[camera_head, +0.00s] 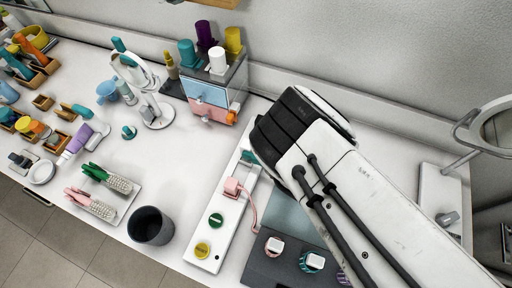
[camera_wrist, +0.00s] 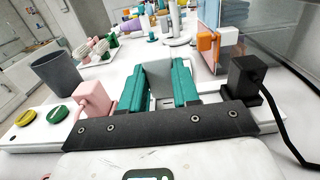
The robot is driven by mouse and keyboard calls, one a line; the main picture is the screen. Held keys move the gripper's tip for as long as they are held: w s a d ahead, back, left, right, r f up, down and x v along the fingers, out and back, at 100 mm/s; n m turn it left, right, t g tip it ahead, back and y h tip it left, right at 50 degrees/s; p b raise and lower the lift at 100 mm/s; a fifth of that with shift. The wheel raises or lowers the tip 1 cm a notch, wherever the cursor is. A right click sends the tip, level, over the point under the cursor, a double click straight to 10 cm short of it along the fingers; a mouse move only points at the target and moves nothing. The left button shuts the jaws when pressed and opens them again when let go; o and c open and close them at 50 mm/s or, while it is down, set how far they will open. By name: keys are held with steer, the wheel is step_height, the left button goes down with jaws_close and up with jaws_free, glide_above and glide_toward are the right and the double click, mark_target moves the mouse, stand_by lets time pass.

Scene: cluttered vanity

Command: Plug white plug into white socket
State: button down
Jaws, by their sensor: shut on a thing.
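My gripper (camera_wrist: 158,80) has two teal fingers closed on a pale grey-white block, which looks like the white plug (camera_wrist: 160,70). The white power strip (camera_head: 228,215) runs below my arm. My gripper is over its far part, between a pink plug (camera_wrist: 95,98) on the left and a black plug (camera_wrist: 245,76) on the right. The pink plug also shows in the head view (camera_head: 232,187). The white socket is hidden, and I cannot tell whether the white plug touches the strip. In the head view my arm hides most of the gripper; a bit of teal (camera_head: 248,157) shows.
The strip has a green round socket (camera_head: 216,219) and a yellow one (camera_head: 202,250). A dark cup (camera_head: 151,226) stands left of it. A dark tray (camera_head: 262,268) is at the front right. A black cord trails from the black plug.

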steer(key=shift+f+b, duration=0.7)
steer(key=shift+f, duration=0.75)
steer(key=c, duration=1.1)
jaws_free()
steer(key=shift+o, duration=0.6)
steer(key=o, duration=0.5)
steer(key=shift+d, duration=0.1)
steer(key=p+v, duration=0.3)
steer(key=v, duration=0.6)
steer(key=shift+d+r, duration=0.2)
steer(key=shift+s+d+f, duration=0.2)
steer(key=shift+s+d, duration=0.05)
steer(key=shift+d, duration=0.3)
